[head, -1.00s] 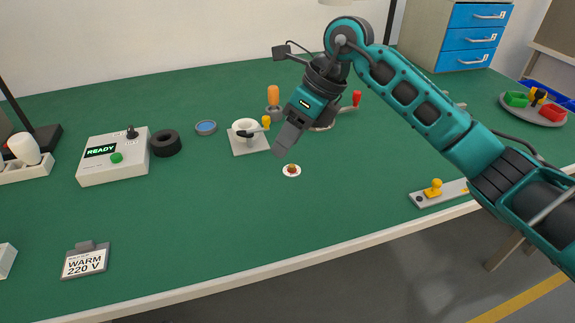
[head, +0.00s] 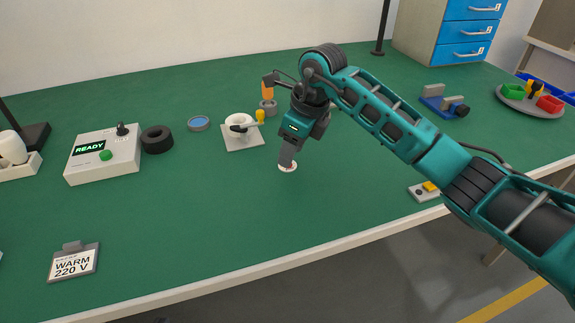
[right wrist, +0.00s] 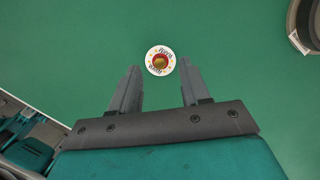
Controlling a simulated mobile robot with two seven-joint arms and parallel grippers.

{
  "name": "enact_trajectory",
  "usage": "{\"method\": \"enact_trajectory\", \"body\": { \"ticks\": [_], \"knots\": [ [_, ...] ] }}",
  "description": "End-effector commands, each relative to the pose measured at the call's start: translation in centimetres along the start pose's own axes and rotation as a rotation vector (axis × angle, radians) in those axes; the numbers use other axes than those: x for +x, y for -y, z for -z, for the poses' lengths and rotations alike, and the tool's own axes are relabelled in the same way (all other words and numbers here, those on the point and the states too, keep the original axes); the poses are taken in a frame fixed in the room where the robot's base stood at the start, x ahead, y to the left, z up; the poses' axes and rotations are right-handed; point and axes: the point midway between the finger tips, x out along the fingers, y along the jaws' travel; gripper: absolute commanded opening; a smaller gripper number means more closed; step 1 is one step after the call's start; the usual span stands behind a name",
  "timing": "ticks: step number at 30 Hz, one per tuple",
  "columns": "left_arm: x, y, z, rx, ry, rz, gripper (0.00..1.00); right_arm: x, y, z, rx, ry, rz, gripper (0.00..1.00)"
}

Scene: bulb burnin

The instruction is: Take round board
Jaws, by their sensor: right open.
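The round board (head: 290,168) is a small white disc lying flat on the green table. My left gripper is not in view.
Left of the gripper stand a white socket with a lever (head: 242,135), a blue-topped dish (head: 199,124), a black ring (head: 157,139) and a READY tester (head: 103,170). A WARM 220 V sign (head: 74,264) stands front left. The front middle of the table is clear.

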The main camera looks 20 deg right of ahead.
Motion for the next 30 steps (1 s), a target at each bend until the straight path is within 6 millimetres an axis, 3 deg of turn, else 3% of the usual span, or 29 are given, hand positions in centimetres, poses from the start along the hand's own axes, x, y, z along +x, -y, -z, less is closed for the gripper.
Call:
{"method": "enact_trajectory", "body": {
  "ticks": [4,12,27,30],
  "knots": [
    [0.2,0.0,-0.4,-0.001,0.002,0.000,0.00,1.9,-0.1,0.0,0.001,-0.001,-0.002,0.46],
    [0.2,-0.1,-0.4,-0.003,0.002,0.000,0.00,2.2,0.0,0.0,-0.001,0.001,0.000,0.46],
    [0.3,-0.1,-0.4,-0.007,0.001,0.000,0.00,2.2,-0.1,0.1,0.000,-0.002,-0.001,0.00],
    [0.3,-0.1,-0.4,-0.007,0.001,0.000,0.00,2.2,-0.1,0.1,0.000,-0.002,-0.002,0.00]
  ]
}}
